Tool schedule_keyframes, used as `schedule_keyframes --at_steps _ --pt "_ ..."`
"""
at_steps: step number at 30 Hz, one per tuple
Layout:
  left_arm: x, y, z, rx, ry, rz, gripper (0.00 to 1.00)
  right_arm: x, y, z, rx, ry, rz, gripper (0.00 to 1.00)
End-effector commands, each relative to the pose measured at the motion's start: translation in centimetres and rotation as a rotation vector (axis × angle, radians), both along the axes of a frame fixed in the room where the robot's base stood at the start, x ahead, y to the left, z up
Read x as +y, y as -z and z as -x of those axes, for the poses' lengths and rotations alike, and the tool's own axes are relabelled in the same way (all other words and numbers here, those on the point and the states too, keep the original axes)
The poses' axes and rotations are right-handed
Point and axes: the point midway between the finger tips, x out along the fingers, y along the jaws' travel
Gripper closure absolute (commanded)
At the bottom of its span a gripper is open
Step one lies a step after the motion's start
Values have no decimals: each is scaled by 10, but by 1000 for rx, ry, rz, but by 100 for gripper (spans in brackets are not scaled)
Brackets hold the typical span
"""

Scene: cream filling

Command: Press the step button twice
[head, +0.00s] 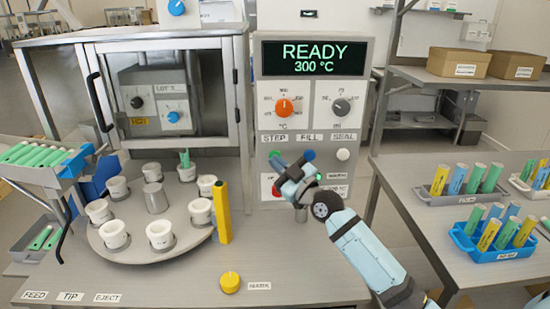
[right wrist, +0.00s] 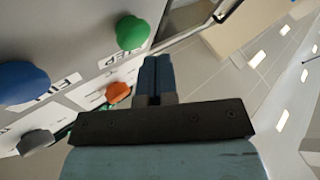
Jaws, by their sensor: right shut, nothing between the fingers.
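The green step button (head: 274,155) is on the front of the control panel, under the STEP label (head: 274,138). It also shows in the right wrist view (right wrist: 132,32). My right gripper (head: 281,165) is shut and empty in front of the panel, partly covering the button area in the head view. In the right wrist view its closed blue fingers (right wrist: 157,62) end just beside the green button; whether they touch it I cannot tell. The panel display (head: 314,58) reads READY 300 °C. My left gripper is not in view.
The blue fill button (head: 308,155) and white seal button (head: 343,154) sit close by. A round turntable (head: 130,255) with several white cups, a yellow post (head: 222,212) and a yellow knob (head: 230,282) stand left. A side table with tube racks (head: 497,252) is right.

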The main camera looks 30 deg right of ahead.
Motion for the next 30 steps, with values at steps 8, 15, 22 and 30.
schedule_keyframes --at_steps 8,15,22,30 --pt "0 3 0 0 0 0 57 -4 0 -7 0 0 1 100" --pt "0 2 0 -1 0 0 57 -4 0 -7 0 0 1 100" --pt "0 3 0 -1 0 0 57 -5 0 -8 0 0 1 100" --pt "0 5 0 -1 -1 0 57 -7 0 -11 0 0 1 100"
